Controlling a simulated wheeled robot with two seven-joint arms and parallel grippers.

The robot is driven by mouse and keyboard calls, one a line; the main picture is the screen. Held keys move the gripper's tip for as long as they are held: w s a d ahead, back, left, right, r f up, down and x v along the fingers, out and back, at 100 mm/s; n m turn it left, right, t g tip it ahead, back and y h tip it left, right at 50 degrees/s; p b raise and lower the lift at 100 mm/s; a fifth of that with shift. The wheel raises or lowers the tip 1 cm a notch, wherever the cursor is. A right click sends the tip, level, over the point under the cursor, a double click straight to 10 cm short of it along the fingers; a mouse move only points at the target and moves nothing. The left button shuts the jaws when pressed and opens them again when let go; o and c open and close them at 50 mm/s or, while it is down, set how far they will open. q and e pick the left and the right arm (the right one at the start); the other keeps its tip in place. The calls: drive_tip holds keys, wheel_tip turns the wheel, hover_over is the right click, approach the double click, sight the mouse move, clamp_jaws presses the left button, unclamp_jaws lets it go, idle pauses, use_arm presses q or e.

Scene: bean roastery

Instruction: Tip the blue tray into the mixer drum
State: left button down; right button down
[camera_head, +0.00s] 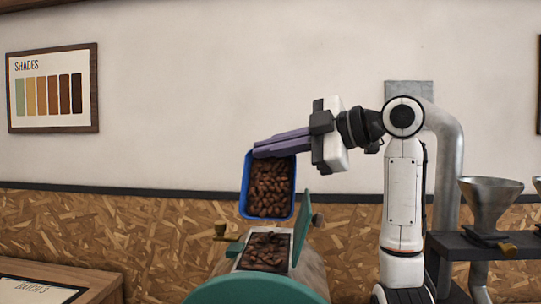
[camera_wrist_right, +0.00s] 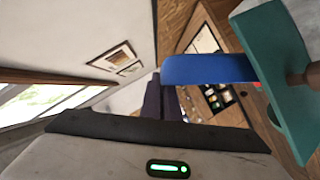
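The blue tray (camera_head: 244,186) hangs steeply tilted in the head view, its open side facing me and brown beans (camera_head: 270,188) still lying in it. My right gripper (camera_head: 262,149), with purple fingers, is shut on the tray's upper edge. The teal mixer drum (camera_head: 255,291) is below, with a hatch-like opening that holds dark beans (camera_head: 265,249). The tray's lower edge is just above that opening; I cannot tell whether they touch. The right wrist view shows the tray's blue side (camera_wrist_right: 208,69) beside a teal mixer part (camera_wrist_right: 283,70). My left gripper is out of view.
A metal funnel (camera_head: 489,200) stands on a dark stand (camera_head: 470,246) at the right, near a grey pipe (camera_head: 446,160). A wooden table (camera_head: 62,276) with a sign is at the lower left. The wall space above the tray is clear.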

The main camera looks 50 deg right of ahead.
drive_tip(key=s+a+r+n+t+b, duration=0.1)
drive_tip(key=s+a+n+t+b, duration=0.1)
drive_tip(key=s+a+n+b, duration=0.1)
drive_tip(key=shift+s+a+r+n+h+b, duration=0.15)
drive_tip(key=shift+s+a+n+h+b, duration=0.25)
drive_tip(key=shift+a+n, duration=0.85)
drive_tip(key=shift+s+a, duration=0.1)
drive_tip(key=shift+a, duration=0.05)
idle(1.4)
